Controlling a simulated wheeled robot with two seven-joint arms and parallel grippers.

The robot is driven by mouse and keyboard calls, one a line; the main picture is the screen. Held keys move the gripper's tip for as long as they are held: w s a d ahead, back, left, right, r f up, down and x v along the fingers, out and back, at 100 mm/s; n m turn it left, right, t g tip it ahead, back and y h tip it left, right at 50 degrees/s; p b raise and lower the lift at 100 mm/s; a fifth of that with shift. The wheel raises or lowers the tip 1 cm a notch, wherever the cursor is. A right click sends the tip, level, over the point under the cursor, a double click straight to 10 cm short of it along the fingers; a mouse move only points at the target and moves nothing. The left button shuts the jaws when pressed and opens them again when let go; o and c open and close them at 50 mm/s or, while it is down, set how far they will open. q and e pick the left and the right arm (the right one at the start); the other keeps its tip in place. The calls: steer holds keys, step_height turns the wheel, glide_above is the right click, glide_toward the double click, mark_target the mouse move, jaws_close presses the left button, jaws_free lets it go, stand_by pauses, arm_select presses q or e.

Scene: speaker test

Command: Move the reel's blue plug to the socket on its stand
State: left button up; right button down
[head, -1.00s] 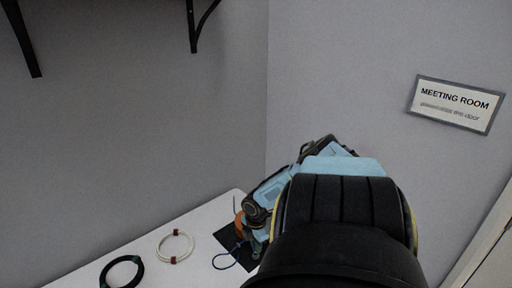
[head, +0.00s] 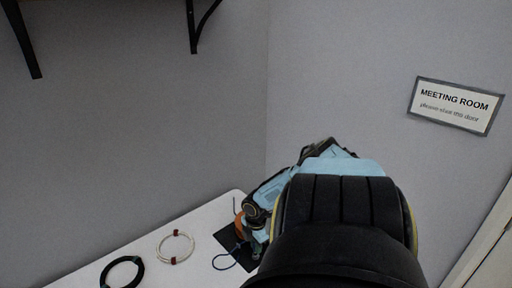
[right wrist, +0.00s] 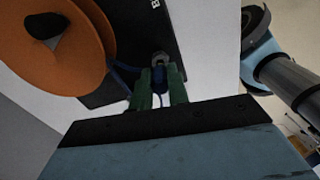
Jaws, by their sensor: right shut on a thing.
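The orange reel (right wrist: 55,45) stands at the upper left of the right wrist view. A small orange part of the reel (head: 240,226) shows in the head view beside my arm. My right gripper (right wrist: 160,88) has green fingers, shut on the blue plug (right wrist: 158,76). A grey, metal-looking piece (right wrist: 161,59) is right at the plug's far end; I cannot tell whether it is the plug's tip or the socket. The blue cable (head: 235,262) lies in a loop on the table side. The stand cannot be clearly made out. My left gripper is not in view.
A black mat (head: 228,238) lies under the reel on the white table (head: 205,222). A white cable coil (head: 175,247) and a black cable coil (head: 122,272) lie to the left. Walls rise close behind, with a sign (head: 455,105) at right.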

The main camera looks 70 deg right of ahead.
steer(key=shift+f+b, duration=0.7)
steer(key=shift+f, duration=0.15)
steer(key=c, duration=1.3)
jaws_free()
steer(key=shift+r+p, duration=3.75)
steer(key=shift+r, duration=0.05)
steer(key=shift+f, duration=0.1)
